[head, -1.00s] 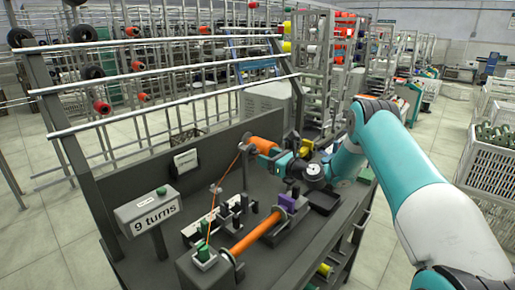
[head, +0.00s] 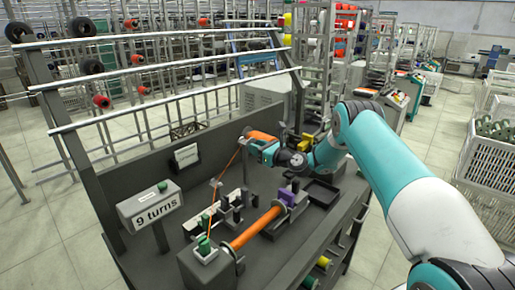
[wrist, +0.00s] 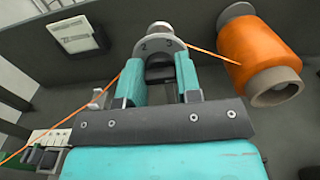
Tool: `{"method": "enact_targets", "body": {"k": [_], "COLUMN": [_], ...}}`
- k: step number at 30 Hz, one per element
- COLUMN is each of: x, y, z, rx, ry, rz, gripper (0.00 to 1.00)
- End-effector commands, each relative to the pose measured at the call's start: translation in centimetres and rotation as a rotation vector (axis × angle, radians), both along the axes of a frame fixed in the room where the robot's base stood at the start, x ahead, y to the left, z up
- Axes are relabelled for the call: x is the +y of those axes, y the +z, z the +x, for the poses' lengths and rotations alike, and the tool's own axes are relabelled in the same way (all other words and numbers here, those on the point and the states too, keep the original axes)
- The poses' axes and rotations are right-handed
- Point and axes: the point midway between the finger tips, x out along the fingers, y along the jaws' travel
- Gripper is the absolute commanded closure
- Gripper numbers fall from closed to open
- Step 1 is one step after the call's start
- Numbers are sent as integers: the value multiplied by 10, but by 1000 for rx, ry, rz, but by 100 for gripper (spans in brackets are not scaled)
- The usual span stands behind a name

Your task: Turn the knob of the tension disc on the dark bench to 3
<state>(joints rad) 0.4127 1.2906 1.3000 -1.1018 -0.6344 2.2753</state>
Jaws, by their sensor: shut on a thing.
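The tension disc (wrist: 160,42) is a pale round plate with numerals on its face in the wrist view; I read a 2 on the left, and the one on the right is hard to read. Its dark knob (wrist: 159,70) sits between the teal fingers of my gripper (wrist: 159,76), which is shut on it. The knob's pointer and setting cannot be made out. In the head view my gripper (head: 262,151) is over the back of the dark bench (head: 285,258), and it hides the disc and knob.
An orange spool (wrist: 254,55) stands close to the right of my gripper. Orange thread (wrist: 68,118) runs past the disc to the lower left.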

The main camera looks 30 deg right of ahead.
Motion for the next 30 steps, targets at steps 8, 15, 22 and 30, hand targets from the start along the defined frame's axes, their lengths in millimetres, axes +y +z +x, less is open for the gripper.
{"method": "enact_targets", "body": {"k": [8, 15, 22, 30], "x": [0, 0, 1, 2], "y": [-1, -3, -4, -5], "z": [0, 0, -1, -1], "rx": [-19, -77, -157, -253], "ry": [0, 0, 0, 0], "rz": [-45, -186, -382, -616], "gripper": [92, 92, 92, 92]}}
